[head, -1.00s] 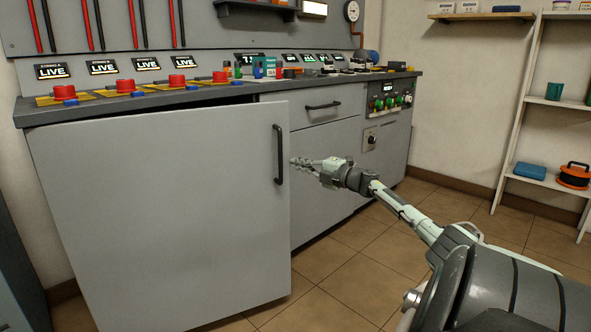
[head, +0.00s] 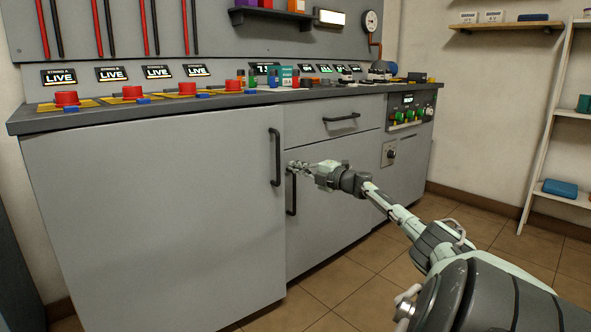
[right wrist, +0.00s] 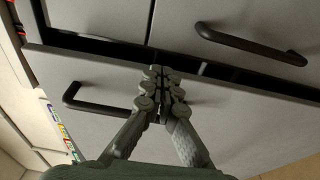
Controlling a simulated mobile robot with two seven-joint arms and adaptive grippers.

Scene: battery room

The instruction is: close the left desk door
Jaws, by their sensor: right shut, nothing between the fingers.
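The left desk door (head: 150,210) is a large grey panel with a black vertical handle (head: 275,157) near its right edge. It stands slightly ajar. In the right wrist view, which is turned sideways, the door (right wrist: 240,130) fills the lower part, with its handle (right wrist: 95,107) at left and a dark gap along its edge. My right gripper (head: 291,167) is shut and empty at the door's right edge, beside the handle. Its closed fingertips (right wrist: 160,85) overlap the door face near that edge; I cannot tell whether they touch. My left gripper is not in view.
A drawer (head: 335,118) and a right door (head: 325,215) with its own handle (head: 291,193) adjoin the left door. Red buttons (head: 67,98) and small items stand on the worktop (head: 60,120). Tiled floor (head: 375,255) is clear at right. A white shelf (head: 545,130) stands far right.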

